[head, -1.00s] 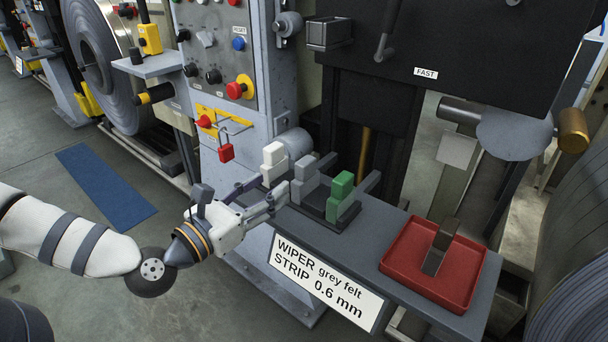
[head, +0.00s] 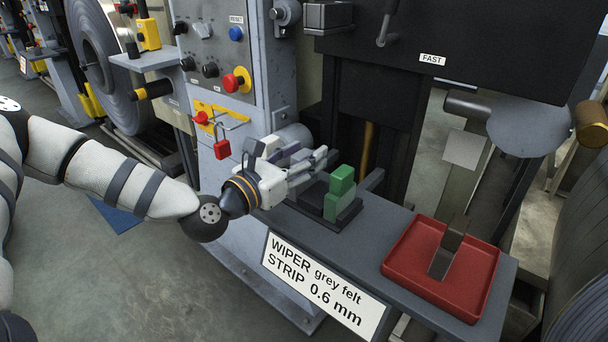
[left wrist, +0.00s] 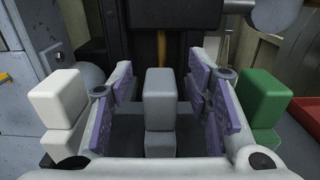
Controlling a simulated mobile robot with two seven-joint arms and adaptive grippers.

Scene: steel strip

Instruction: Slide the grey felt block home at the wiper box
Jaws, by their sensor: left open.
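The grey felt block (left wrist: 160,95) stands upright in the middle of the left wrist view, between the spread purple-padded fingers of my left gripper (left wrist: 160,88). A gap shows on each side of the block, so the gripper is open around it and not clamped. In the head view my left gripper (head: 312,166) reaches in over the dark wiper box (head: 345,217) and mostly hides the grey block. A green block (head: 339,196) stands to the right of the fingers, also in the left wrist view (left wrist: 262,100). A white block (left wrist: 57,97) stands to their left. My right gripper is out of view.
The grey shelf carries a sign (head: 325,285) reading "WIPER grey felt STRIP 0.6 mm". A red tray (head: 408,272) lies at its right end. A panel with buttons (head: 215,45) and a red padlock (head: 222,149) stand left of the box.

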